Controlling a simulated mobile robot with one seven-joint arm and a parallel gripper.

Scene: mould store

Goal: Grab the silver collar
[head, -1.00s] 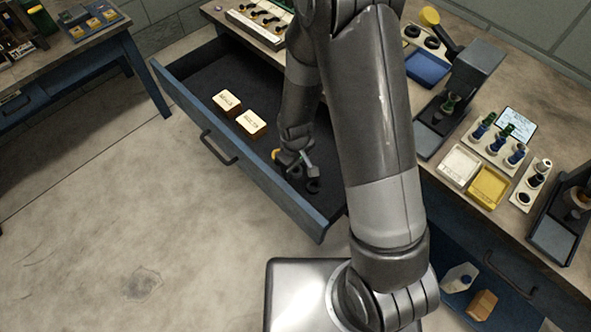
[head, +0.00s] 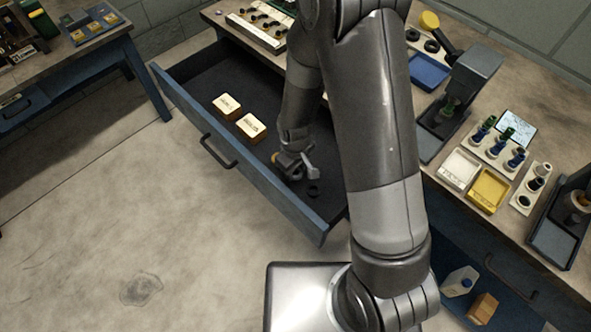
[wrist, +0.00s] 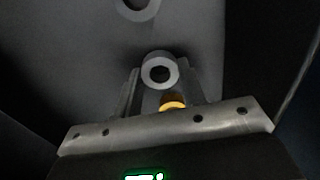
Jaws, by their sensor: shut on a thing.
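The silver collar (wrist: 160,71) shows in the wrist view as a light grey ring with a dark hole, between my fingertips. My gripper (wrist: 160,82) is shut on it, with one finger on each side. In the head view my gripper (head: 295,168) is low inside the open drawer, and the collar is mostly hidden by it.
The open drawer (head: 240,165) has raised walls around my gripper. Two labelled boxes (head: 227,105) (head: 250,127) lie to the left in it. The bench (head: 410,180) above carries trays and several small parts. A yellow-orange piece (wrist: 172,101) shows near my fingers.

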